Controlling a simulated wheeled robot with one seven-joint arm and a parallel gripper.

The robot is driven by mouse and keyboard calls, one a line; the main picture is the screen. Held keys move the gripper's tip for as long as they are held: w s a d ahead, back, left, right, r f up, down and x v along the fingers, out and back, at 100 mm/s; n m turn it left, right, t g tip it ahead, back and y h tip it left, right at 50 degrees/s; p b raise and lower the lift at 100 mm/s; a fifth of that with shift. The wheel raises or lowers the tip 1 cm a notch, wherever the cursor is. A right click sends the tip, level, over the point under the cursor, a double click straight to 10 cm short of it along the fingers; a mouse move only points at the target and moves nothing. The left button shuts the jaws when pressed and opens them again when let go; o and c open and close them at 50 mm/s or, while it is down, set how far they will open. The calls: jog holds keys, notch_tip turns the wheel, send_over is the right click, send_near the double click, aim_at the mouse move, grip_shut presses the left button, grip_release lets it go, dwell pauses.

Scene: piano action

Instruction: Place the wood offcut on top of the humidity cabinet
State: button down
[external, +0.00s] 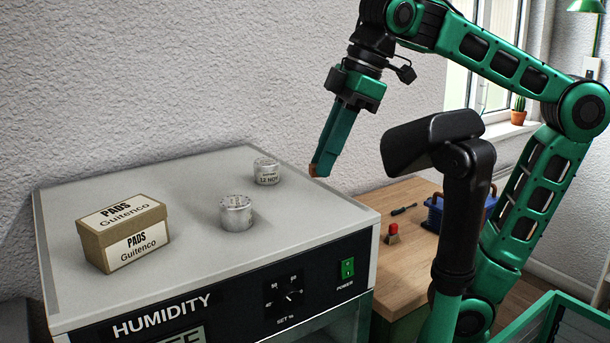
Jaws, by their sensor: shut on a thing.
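The humidity cabinet (170,255) stands at the left and front, with a flat grey top and a dark front panel marked HUMIDITY. My gripper (318,171) points down and to the left, near the back right edge of the cabinet top. It is shut on a small orange-brown piece, the wood offcut (313,171), of which only a little shows at the fingertips. The rest of the offcut is hidden by the fingers. The gripper appears above the level of the top; I cannot tell exactly how high.
The front right of the top is clear. A wooden bench (405,262) at the right holds a red-topped item (392,233) and a blue container (447,214).

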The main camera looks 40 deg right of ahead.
send_over(327, 205)
jog(key=d, duration=0.1)
jog(key=f, duration=0.7)
jog(key=shift+s+d, duration=0.1)
jog(key=shift+s, duration=0.25)
jog(key=shift+w+d+f, duration=0.1)
jog(key=shift+f, duration=1.9)
jog(key=shift+f, duration=0.1)
jog(key=c, duration=1.7)
grip_release()
jog(key=shift+o, duration=0.2)
jog(key=v, duration=1.2)
